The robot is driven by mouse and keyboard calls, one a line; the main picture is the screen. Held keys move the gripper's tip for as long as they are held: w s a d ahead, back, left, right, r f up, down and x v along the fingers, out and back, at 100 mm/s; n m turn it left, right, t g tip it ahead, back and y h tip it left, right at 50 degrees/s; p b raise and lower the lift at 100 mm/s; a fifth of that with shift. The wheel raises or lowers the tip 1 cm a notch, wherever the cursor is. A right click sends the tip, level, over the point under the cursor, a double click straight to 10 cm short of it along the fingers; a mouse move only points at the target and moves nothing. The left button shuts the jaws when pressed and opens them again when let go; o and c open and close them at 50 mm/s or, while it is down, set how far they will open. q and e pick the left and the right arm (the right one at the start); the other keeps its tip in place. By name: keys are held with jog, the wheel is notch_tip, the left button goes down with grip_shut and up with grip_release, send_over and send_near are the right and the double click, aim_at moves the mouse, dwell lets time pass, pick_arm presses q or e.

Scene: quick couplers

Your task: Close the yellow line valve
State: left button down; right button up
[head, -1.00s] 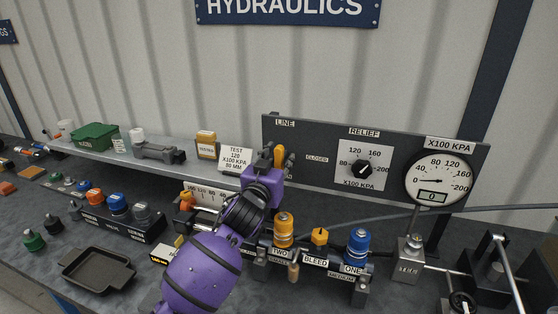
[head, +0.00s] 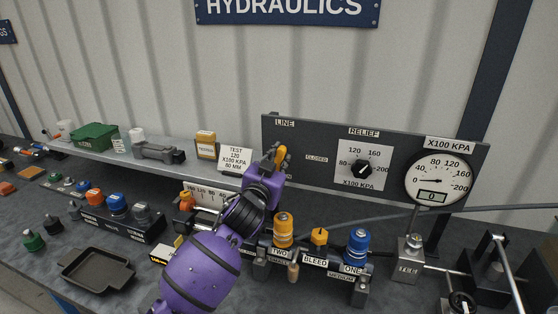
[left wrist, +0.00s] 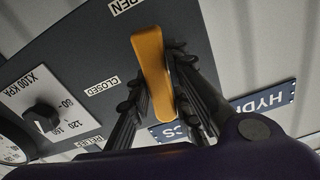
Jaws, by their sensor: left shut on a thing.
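The yellow line valve handle (head: 281,156) stands out at the left of the dark panel, under the LINE label, and points mostly upward in the head view. In the left wrist view the handle (left wrist: 152,72) is a long yellow bar. My left gripper (head: 270,160) is shut on it, with dark fingers on both sides in the left wrist view (left wrist: 155,95). The CLOSED label (head: 317,158) is to the right of the handle in the head view. The OPEN label (left wrist: 127,5) shows in the left wrist view. The valve body is hidden. My right gripper is out of view.
The relief knob (head: 361,168) and round gauge (head: 438,180) are further right on the panel. Yellow (head: 283,230) and blue (head: 357,246) couplers stand below, near my arm. A test card (head: 236,159) stands on the shelf to the left. An empty black tray (head: 97,270) lies on the bench.

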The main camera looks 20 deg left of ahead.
pick_arm(q)
jog(key=m, duration=0.4)
jog(key=shift+d+f+m, duration=0.1)
jog(key=shift+d+m, duration=0.05)
jog(key=shift+m, duration=0.15)
jog(key=m, duration=0.3)
jog(key=shift+m, duration=0.4)
jog(key=m, duration=0.3)
jog(key=shift+d+f, duration=0.1)
jog(key=shift+f, duration=0.05)
jog(key=shift+f+m, duration=0.1)
jog(key=shift+m, duration=1.9)
jog(key=c, duration=1.6)
grip_release()
